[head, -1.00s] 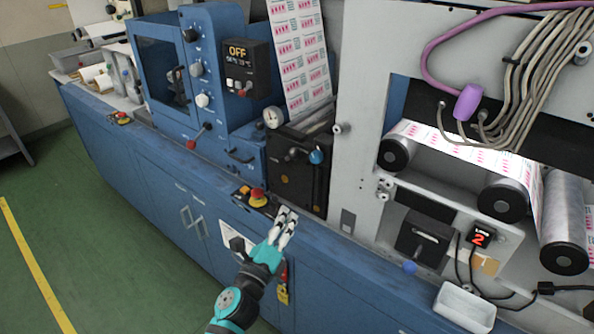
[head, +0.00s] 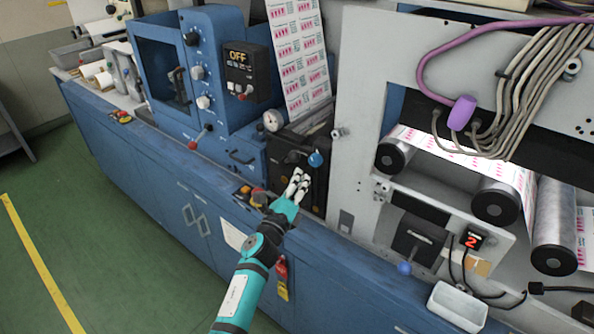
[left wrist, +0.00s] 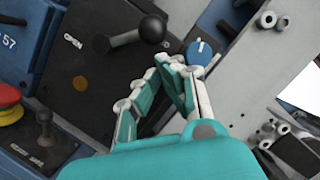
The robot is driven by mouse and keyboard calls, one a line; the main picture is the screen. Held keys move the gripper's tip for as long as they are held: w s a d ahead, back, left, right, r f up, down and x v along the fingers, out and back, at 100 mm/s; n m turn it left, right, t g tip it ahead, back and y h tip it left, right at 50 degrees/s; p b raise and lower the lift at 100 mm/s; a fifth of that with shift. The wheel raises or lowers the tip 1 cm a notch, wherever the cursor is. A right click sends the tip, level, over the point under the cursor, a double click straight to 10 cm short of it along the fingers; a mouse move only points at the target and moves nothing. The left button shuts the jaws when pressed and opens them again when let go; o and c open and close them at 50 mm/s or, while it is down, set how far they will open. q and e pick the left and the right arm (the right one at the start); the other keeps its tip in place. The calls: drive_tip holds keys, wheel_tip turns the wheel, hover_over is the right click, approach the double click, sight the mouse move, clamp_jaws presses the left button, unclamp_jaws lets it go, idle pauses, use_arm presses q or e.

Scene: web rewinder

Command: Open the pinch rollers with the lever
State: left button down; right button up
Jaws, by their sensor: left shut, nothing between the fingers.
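A black panel (head: 285,172) carries a lever with a black ball end (head: 293,157); this lever shows larger in the left wrist view (left wrist: 150,30). A blue knob (head: 316,159) is just right of it and also shows in the left wrist view (left wrist: 199,52). My left gripper (head: 299,173) is shut and empty, in front of the panel. In the left wrist view its fingertips (left wrist: 172,63) point between the ball end and the blue knob, with no clear contact. Another lever with a blue ball (head: 404,268) is on a black block (head: 418,238) further right. The pinch rollers cannot be made out clearly.
A red emergency button (head: 258,197) and a small joystick (left wrist: 44,128) are left of the gripper. A pressure gauge (head: 273,120) is above. A grey upright plate (head: 352,130) stands close on the right. A white tray (head: 457,306) sits on the ledge.

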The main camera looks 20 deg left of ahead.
use_arm(q)
drive_tip(key=shift+w+a+r, duration=0.35)
drive_tip(key=shift+w, duration=0.05)
use_arm(e)
drive_tip(key=shift+r, duration=0.35)
use_arm(q)
drive_tip(key=shift+r, duration=0.1)
use_arm(e)
drive_tip(key=shift+a+r, duration=0.1)
use_arm(q)
drive_tip(key=shift+a+r+n+p, duration=0.1)
drive_tip(key=shift+r+n+p, duration=0.2)
drive_tip(key=shift+n+p, duration=0.25)
use_arm(e)
drive_tip(key=shift+s+a+r, duration=0.1)
drive_tip(key=shift+s+r, duration=0.2)
drive_tip(key=shift+s, duration=0.25)
